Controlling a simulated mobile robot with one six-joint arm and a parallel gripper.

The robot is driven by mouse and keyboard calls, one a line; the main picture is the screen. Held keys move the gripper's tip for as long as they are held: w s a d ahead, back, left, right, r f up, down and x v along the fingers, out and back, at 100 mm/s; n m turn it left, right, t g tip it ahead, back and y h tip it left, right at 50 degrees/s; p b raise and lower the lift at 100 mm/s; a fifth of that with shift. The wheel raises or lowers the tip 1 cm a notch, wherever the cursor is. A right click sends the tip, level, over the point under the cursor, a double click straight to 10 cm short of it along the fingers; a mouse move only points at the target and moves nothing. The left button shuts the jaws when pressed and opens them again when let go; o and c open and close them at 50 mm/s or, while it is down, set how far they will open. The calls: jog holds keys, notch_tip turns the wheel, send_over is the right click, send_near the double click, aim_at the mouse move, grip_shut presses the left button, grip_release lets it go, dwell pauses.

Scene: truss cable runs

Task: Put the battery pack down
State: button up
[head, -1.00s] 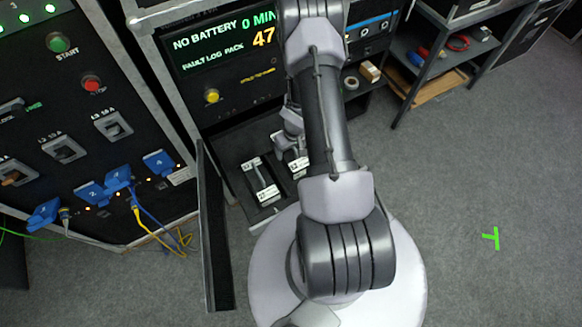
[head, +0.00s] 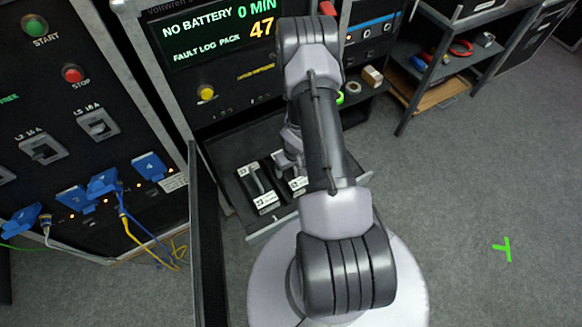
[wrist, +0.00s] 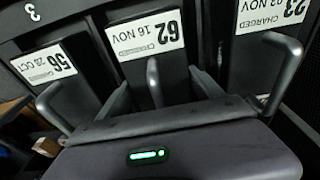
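All three have upright grey handles. My gripper (wrist: 160,80) is at the middle pack's handle (wrist: 153,72). Its fingers appear apart on either side of it, with gaps visible; the lower part is hidden by my gripper body. In the head view my gripper (head: 288,160) is low over a dark tray (head: 225,155), where one pack (head: 258,188) shows clearly and another (head: 298,184) partly, behind my arm.
A screen (head: 215,35) above the tray reads NO BATTERY, 0 MIN, PACK 47. A black upright panel (head: 207,240) stands left of the tray. A switch cabinet with blue plugs (head: 103,182) and cables is further left, a shelf (head: 425,70) at back right. The right floor is clear.

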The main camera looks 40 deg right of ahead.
jog(key=shift+o, duration=1.3)
jog(key=r+p, duration=0.2)
jog(key=r, duration=0.2)
jog(key=s+r+p, duration=0.1)
jog(key=r+p, duration=0.1)
jog(key=r, duration=0.2)
jog(key=r+p, duration=0.3)
jog(key=r, duration=0.1)
jog(key=shift+s+a+r, duration=0.2)
jog(key=shift+s, duration=0.15)
jog(key=w+a+r+m+t+h, duration=0.1)
jog(key=w+a+r, duration=0.15)
jog(key=r, duration=0.95)
jog(key=w+a+r+h, duration=0.1)
jog(key=w+a+r, duration=0.15)
jog(key=r, duration=0.95)
jog(key=s+a+r+m+t+y, duration=0.15)
jog(key=s+a+r, duration=0.35)
jog(key=a+r, duration=0.7)
jog(key=s+a+r+t+y, duration=0.1)
jog(key=s+a+r+y, duration=0.2)
jog(key=s+a+r, duration=0.4)
jog(key=s+a+n, duration=0.1)
jog(key=s+a, duration=0.2)
jog(key=shift+s, duration=0.35)
